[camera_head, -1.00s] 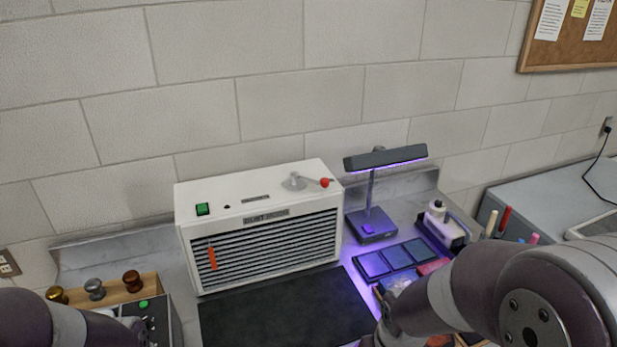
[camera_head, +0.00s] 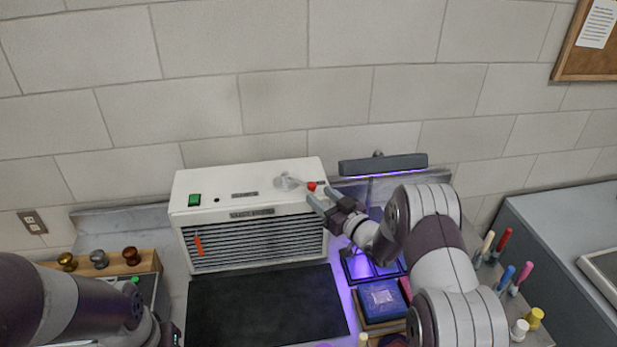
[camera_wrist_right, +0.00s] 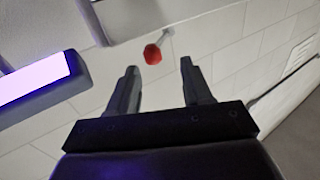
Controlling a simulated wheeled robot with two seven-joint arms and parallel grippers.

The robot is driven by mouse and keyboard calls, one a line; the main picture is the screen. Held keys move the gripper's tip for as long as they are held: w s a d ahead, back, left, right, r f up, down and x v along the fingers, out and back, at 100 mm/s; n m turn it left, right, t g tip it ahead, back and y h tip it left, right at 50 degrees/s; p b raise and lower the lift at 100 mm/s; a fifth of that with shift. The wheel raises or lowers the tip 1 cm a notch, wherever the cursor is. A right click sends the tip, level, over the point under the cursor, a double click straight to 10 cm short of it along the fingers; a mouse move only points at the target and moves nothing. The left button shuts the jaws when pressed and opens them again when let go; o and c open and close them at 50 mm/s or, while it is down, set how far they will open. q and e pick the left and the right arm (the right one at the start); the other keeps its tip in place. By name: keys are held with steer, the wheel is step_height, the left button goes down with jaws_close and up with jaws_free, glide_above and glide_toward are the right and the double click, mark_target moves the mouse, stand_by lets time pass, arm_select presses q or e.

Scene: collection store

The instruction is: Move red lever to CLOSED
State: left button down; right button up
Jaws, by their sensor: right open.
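The red lever knob (camera_head: 311,186) sits at the end of a short grey arm on a round pivot (camera_head: 287,182), on top of the white unit (camera_head: 250,179) with a slatted front. The lever points right. No CLOSED mark is readable. My right gripper (camera_head: 321,197) is open and empty, close to the knob at the unit's right edge. In the right wrist view the red knob (camera_wrist_right: 153,54) lies just beyond the two spread fingertips (camera_wrist_right: 158,67), between their lines. Contact is not visible. My left arm enters at lower left; its fingers are not in view.
A lamp (camera_head: 382,164) with purple light stands right of the unit, behind my right arm. A black mat (camera_head: 262,305) lies clear in front. A wooden rack with knobs (camera_head: 148,262) is at left. Several coloured markers (camera_head: 505,268) stand at right.

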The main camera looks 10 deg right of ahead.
mark_target(314, 187)
steer(key=w, duration=0.1)
steer(key=w+p, duration=0.1)
steer(key=w, duration=0.1)
steer(key=w+a, duration=0.1)
steer(key=w, duration=0.1)
steer(key=shift+p, duration=0.35)
steer(key=shift+w+a, duration=0.1)
steer(key=shift+a, duration=0.05)
steer(key=shift+w+a, duration=0.1)
steer(key=shift+a, duration=0.15)
steer(key=shift+w+a, duration=0.1)
steer(key=shift+a, duration=0.1)
arm_select(q)
steer(key=r, duration=0.3)
steer(key=shift+d, duration=0.35)
arm_select(e)
steer(key=shift+w, duration=0.1)
